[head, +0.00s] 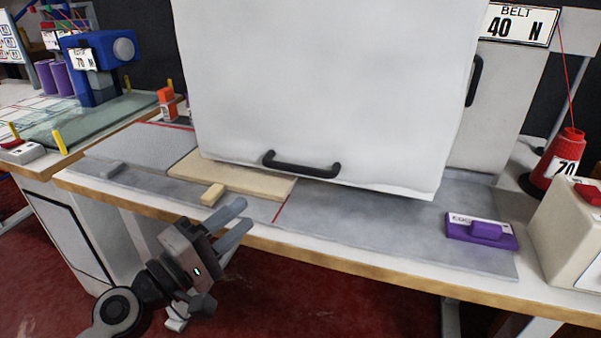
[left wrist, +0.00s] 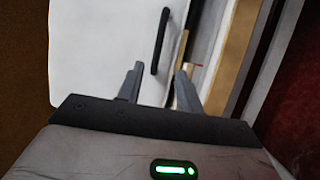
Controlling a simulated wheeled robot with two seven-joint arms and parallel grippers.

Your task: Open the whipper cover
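The whipper cover (head: 330,80) is a large white panel in the middle of the head view, with a black bar handle (head: 302,165) along its lower edge. The cover (left wrist: 100,50) and its handle (left wrist: 160,40) also show in the left wrist view, with the handle ahead of the fingertips. My left gripper (head: 243,215) is open and empty. It is over the table's front edge, below and left of the handle and apart from it. The gripper (left wrist: 159,68) shows both fingers spread in the left wrist view. My right gripper is in neither view.
A purple block (head: 482,231) lies on the grey table strip (head: 380,225) at right. A red thread cone (head: 557,160) stands farther right. A blue machine (head: 95,60) stands at far left.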

